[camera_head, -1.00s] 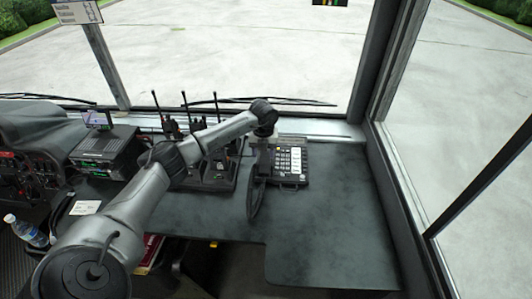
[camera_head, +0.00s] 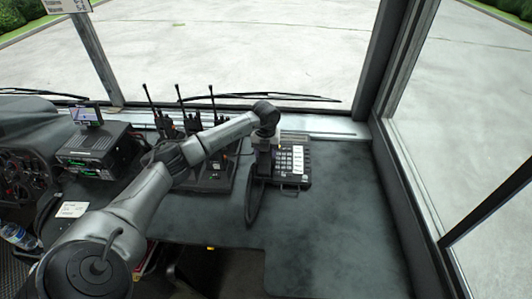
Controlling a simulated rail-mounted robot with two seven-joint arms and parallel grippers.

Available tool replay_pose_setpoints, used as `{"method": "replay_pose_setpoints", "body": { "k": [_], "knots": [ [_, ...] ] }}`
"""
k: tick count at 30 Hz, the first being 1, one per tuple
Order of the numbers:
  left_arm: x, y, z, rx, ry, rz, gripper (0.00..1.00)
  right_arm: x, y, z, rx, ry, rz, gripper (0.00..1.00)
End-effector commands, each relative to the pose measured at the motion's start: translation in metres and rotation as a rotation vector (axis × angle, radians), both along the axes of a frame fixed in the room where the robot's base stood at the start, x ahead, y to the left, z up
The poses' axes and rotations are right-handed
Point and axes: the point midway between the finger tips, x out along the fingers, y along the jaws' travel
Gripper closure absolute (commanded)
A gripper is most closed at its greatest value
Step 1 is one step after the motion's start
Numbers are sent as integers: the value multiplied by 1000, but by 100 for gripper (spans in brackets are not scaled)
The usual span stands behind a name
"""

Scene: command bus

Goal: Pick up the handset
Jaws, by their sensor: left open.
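A black desk phone (camera_head: 291,165) with a light keypad sits on the dark desk, right of the middle of the head view. My left arm reaches in from the left, and my left gripper (camera_head: 264,163) points down over the phone's left side, where the handset cradle would be. The gripper is open. The handset is mostly hidden behind the gripper, and I cannot tell whether the fingers touch it. A dark cord loop (camera_head: 252,203) lies on the desk just below the gripper. My right gripper is not in view.
Several radios with antennas (camera_head: 186,124) stand in a dark charger left of the phone, behind my arm. A radio unit with a small screen (camera_head: 95,148) is farther left. The windshield ledge is behind. The dark desk (camera_head: 335,215) is clear on the right.

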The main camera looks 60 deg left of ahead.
Motion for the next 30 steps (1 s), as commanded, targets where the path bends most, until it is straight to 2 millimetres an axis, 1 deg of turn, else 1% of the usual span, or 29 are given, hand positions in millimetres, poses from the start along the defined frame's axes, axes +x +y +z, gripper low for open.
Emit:
{"method": "replay_pose_setpoints", "body": {
  "k": [7,18,25,30],
  "knots": [
    [0,0,-1,-1,-1,0,49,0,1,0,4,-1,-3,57],
    [0,0,0,-1,-1,0,83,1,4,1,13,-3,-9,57],
    [0,0,0,-1,-1,0,83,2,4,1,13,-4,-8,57],
    [0,0,9,0,-1,1,83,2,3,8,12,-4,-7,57]
  ]
}}
